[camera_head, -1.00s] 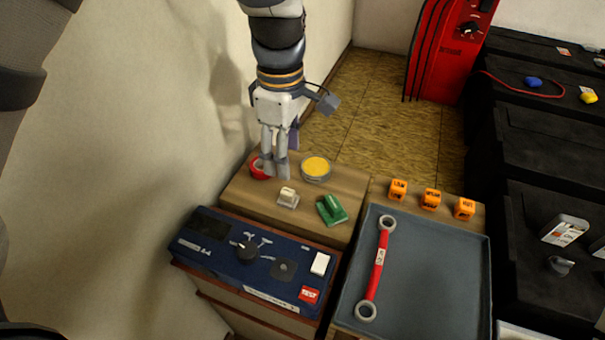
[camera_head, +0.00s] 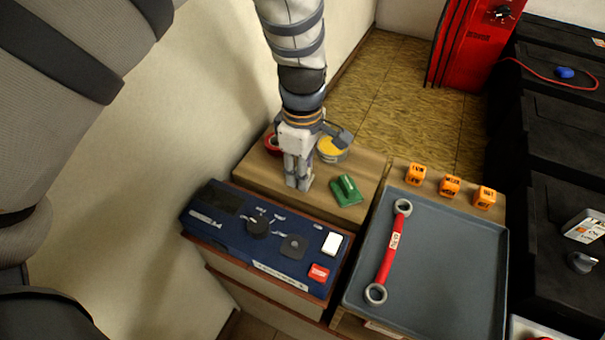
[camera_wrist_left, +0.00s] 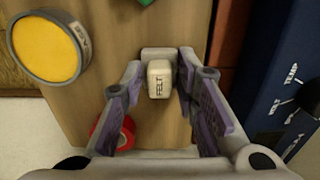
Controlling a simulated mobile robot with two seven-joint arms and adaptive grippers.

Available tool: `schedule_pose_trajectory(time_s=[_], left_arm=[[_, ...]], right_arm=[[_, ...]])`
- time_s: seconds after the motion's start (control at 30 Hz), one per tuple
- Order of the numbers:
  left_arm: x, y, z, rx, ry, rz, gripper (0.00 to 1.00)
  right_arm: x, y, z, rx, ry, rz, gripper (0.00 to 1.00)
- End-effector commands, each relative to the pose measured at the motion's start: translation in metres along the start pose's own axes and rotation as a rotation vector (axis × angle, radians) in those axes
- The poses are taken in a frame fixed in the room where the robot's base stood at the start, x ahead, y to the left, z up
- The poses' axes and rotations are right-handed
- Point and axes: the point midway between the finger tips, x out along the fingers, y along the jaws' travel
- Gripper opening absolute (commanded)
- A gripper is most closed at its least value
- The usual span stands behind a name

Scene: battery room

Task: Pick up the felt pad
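The felt pad (camera_wrist_left: 160,84) is a small cream block marked FELT on a pale grey base. It stands on the wooden top (camera_wrist_left: 115,45) in the left wrist view. My left gripper (camera_head: 298,184) is over it and hides it in the head view. In the left wrist view its two fingers (camera_wrist_left: 160,74) are apart on either side of the pad, with a gap visible at each side. I cannot tell how far the fingertips are above the wood. My right gripper is not in view.
A yellow-topped tin (camera_head: 333,149), a red roll (camera_head: 272,144) and a green handled block (camera_head: 346,190) stand near the gripper. A blue tester (camera_head: 262,238) lies in front. A grey tray (camera_head: 440,262) with a red wrench (camera_head: 390,250) is to the right, with orange blocks (camera_head: 450,186) behind it.

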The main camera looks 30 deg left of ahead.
Motion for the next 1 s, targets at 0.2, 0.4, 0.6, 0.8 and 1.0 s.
schedule_pose_trajectory(time_s=[0.2, 0.4, 0.6, 0.8, 1.0], left_arm=[[0.000, 0.000, 0.000, 0.000, 0.000, 0.000, 0.09], [-0.003, 0.000, 0.000, 0.000, 0.000, 0.001, 0.09], [-0.035, 0.002, 0.000, 0.000, 0.001, 0.008, 0.09], [-0.091, -0.037, 0.014, 0.001, 0.001, 0.017, 0.09], [-0.118, -0.087, 0.031, 0.002, 0.001, 0.013, 0.09]], right_arm=[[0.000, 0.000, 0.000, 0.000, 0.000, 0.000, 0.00], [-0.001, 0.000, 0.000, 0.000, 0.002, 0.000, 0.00], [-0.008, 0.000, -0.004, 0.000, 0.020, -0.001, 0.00], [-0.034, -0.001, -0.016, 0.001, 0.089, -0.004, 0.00], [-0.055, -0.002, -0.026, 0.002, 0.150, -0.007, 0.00]])
